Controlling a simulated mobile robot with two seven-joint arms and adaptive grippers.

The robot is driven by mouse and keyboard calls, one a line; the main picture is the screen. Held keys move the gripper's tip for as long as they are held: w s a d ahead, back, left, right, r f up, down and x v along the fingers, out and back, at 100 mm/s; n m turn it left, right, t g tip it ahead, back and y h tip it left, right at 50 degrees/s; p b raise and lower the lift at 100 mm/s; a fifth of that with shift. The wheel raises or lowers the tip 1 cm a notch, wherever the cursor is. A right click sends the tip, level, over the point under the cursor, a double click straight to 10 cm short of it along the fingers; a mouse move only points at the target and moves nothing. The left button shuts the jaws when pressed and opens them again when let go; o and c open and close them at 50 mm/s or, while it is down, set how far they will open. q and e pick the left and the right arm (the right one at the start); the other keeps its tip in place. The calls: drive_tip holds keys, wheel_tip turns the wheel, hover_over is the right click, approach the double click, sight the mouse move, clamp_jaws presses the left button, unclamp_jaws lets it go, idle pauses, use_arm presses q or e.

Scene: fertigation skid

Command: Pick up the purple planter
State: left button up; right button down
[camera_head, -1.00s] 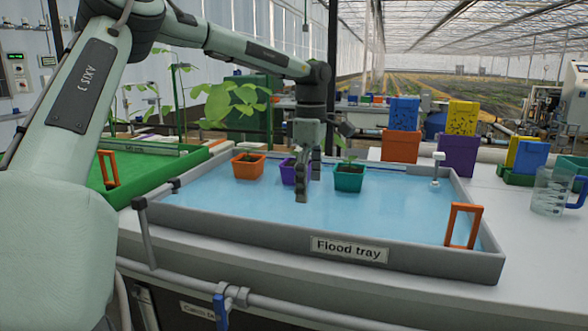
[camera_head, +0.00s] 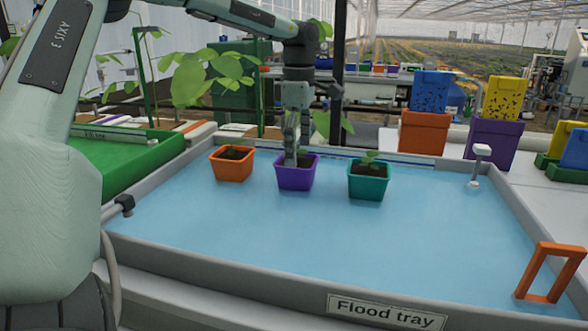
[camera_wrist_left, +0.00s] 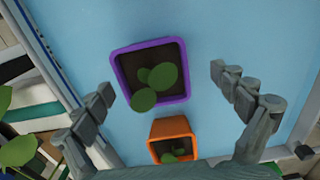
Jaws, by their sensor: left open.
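The purple planter (camera_head: 296,178) stands upright in the blue flood tray (camera_head: 240,240), between an orange planter (camera_head: 231,167) and a teal planter (camera_head: 368,184). It holds dark soil and a small green seedling. My left gripper (camera_head: 291,152) hangs at the purple planter in the head view and covers part of its rim and soil. In the left wrist view the open fingers (camera_wrist_left: 165,92) are spread wide, and the purple planter (camera_wrist_left: 178,84) lies between and beyond them, with no finger visibly touching it. The orange planter (camera_wrist_left: 173,138) shows below it there. My right gripper is not in view.
The tray has a raised grey rim and an orange handle (camera_head: 550,272) at the front right. A white-capped fitting (camera_head: 480,160) stands in the tray's right part. Coloured boxes (camera_head: 424,132) stand behind the tray. The tray's front half is clear.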

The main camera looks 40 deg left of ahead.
sight(297, 178)
use_arm(q)
drive_tip(key=shift+a+f, duration=0.1)
drive_tip(key=shift+f, duration=0.4)
drive_tip(key=f, duration=0.5)
drive_tip(key=shift+w+a+f+p, duration=0.25)
drive_tip(key=shift+a+p, duration=0.05)
drive_tip(key=shift+a, duration=0.1)
drive_tip(key=shift+f, duration=0.55)
drive_tip(key=shift+c, duration=0.9)
drive_tip(key=c, duration=1.2)
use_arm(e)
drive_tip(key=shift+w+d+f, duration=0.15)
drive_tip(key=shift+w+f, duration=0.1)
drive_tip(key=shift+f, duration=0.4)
